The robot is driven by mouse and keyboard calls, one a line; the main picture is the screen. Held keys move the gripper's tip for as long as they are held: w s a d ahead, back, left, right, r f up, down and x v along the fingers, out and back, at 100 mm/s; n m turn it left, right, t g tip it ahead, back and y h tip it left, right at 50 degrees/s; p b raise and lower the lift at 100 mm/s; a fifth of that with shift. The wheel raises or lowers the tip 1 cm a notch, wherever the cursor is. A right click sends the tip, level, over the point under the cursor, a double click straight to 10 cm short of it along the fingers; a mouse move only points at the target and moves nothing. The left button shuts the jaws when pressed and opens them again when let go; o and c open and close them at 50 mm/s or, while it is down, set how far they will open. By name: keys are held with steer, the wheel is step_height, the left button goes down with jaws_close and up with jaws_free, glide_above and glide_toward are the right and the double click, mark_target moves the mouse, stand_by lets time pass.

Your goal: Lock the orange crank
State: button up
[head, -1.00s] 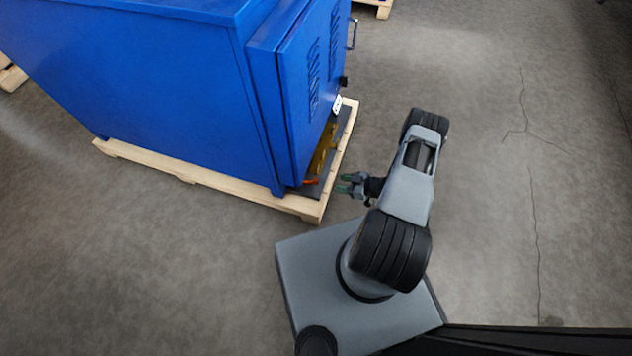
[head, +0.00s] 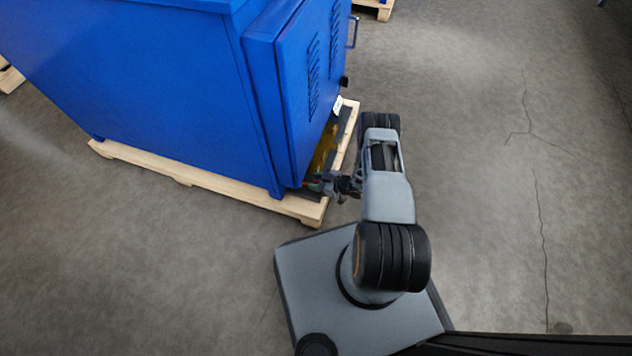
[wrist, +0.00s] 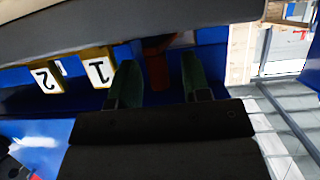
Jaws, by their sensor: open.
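The orange crank (wrist: 157,68) looks dark orange in the wrist view. It stands in the gap between the two green fingers of my gripper (wrist: 160,80), with room on both sides of it. My gripper is open. In the head view my gripper (head: 319,183) is at the near lower corner of the blue cabinet, under its door edge. Only a small reddish-orange bit shows there, and the fingers and the cabinet hide the rest of the crank.
Grey floor (head: 480,200) to the right is clear.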

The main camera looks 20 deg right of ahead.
jaws_close()
stand_by(0.3)
